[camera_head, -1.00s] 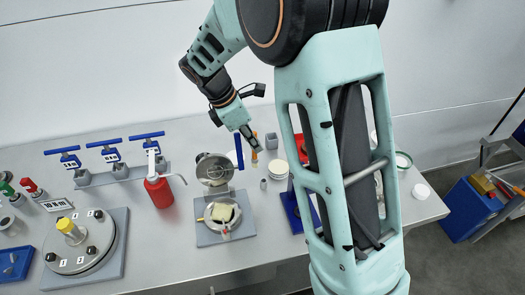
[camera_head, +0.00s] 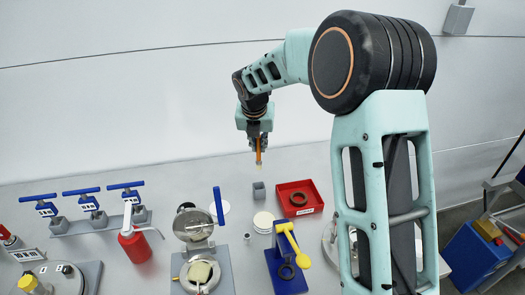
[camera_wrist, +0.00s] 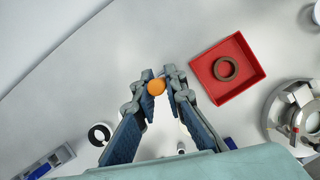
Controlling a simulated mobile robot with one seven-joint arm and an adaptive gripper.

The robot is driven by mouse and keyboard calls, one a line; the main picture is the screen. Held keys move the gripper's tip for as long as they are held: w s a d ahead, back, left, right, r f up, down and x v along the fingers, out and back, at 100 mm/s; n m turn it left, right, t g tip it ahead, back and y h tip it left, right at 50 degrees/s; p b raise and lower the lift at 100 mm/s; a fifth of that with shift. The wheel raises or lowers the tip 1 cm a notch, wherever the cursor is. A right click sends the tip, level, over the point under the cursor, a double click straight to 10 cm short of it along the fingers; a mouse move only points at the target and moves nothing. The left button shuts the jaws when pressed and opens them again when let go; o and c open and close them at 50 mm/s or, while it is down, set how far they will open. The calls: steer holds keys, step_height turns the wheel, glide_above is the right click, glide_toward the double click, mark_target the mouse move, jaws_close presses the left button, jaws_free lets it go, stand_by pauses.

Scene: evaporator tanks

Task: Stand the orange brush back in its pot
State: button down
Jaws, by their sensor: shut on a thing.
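The orange brush (camera_head: 258,150) hangs upright, tip down, from my gripper (camera_head: 258,138). In the wrist view its round orange end (camera_wrist: 156,87) sits between the two fingers of my gripper (camera_wrist: 158,84), which are shut on it. A small grey square pot (camera_head: 259,190) stands on the bench below the brush, with a gap between brush tip and pot in the head view. The pot looks empty, though its inside is hard to see. I cannot make it out in the wrist view; the brush and fingers may hide it.
A red tray (camera_head: 298,198) with a dark ring stands right of the pot; it also shows in the wrist view (camera_wrist: 228,97). White discs (camera_head: 263,222) and a blue stand with a yellow lever (camera_head: 290,242) are nearer. A lidded metal vessel (camera_head: 195,225) is left.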

mark_target(258, 168)
steer(key=shift+f+b, duration=2.55)
steer(key=shift+f, duration=0.35)
steer(key=shift+f+b, duration=1.25)
steer(key=shift+f, duration=1.6)
steer(key=c, duration=1.9)
jaws_free()
